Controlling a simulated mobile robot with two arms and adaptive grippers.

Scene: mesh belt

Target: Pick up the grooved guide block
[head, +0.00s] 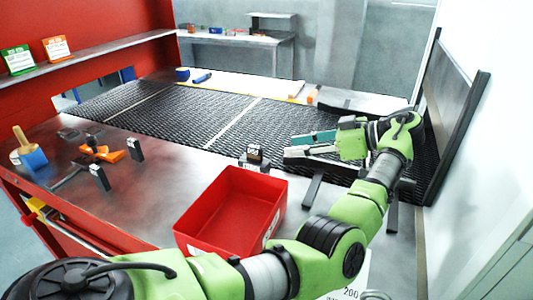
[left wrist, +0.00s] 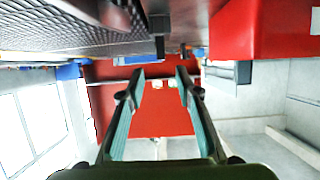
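A small dark block (head: 254,154), which looks like the grooved guide block, stands on a dark base behind the red bin. Its groove is too small to make out. In the left wrist view, which looks upside down, a dark block (left wrist: 158,32) stands ahead of the fingers and looks like the same one. My left gripper (head: 288,147) is to the right of the block in the head view, pointing left at it. Its teal-padded fingers (left wrist: 161,72) are apart with nothing between them. My right gripper is not in view.
The red bin (head: 225,236) stands on the metal table just in front of the block. The black mesh belt (head: 190,114) lies behind. Dark blocks (head: 136,149), orange parts (head: 110,154) and a wooden-handled blue brush (head: 30,157) lie at left. Dark bars lie beneath my left arm.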

